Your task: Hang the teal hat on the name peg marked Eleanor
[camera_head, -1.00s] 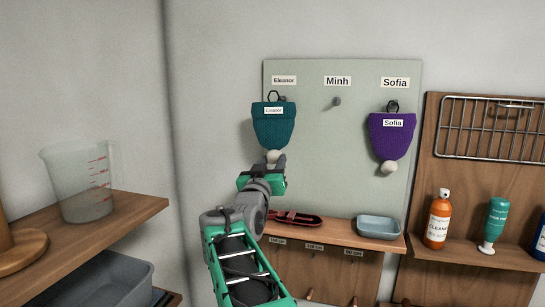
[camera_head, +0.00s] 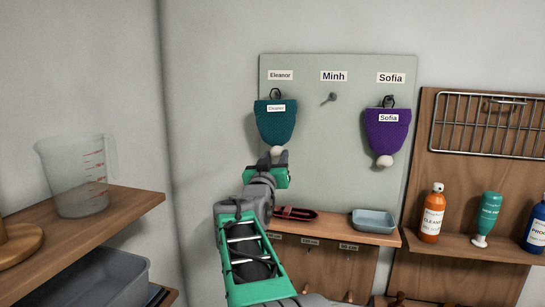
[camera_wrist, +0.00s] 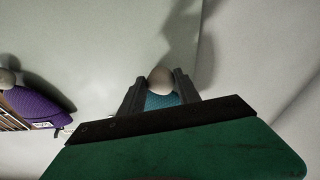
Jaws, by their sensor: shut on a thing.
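The teal hat (camera_head: 276,127) is upside down in front of the left part of the pale green board, with its loop at the top and its pale pompom (camera_head: 277,151) at the bottom. It has an Eleanor tag. Its loop is just below the Eleanor label (camera_head: 280,75); the peg there is hidden, so I cannot tell whether the loop is on it. My gripper (camera_head: 278,157) is shut on the hat at the pompom end, from below. In the wrist view the pompom (camera_wrist: 160,80) sits between the fingers, with teal knit (camera_wrist: 162,101) below it.
The Minh peg (camera_head: 329,98) is bare. A purple hat (camera_head: 387,130) hangs under the Sofia label. Below are a shelf with a red-and-black item (camera_head: 296,214) and a blue-grey dish (camera_head: 373,221). A wire rack (camera_head: 490,124) and bottles are at right, a jug (camera_head: 76,175) at left.

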